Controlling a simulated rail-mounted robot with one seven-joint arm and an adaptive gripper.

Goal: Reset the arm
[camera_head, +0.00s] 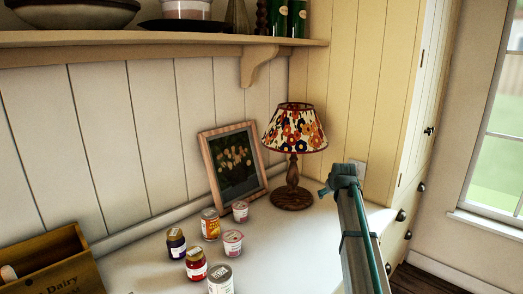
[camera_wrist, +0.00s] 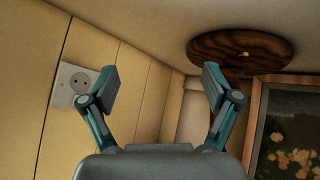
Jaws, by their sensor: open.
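My gripper (camera_wrist: 157,90) shows in the wrist view with its two teal and grey fingers spread wide and nothing between them. In the head view, my gripper (camera_head: 335,181) is at the end of the arm that rises from the lower right. It is just right of the lamp (camera_head: 295,128) and in front of the cream panelled wall. In the wrist view, the round wooden lamp base (camera_wrist: 240,50) is beyond the right finger, at the top. The wall socket (camera_wrist: 76,86) is left of the left finger.
A shelf (camera_head: 130,47) hangs above. A wooden crate (camera_head: 55,268) is at left, a cabinet (camera_head: 398,225) at right.

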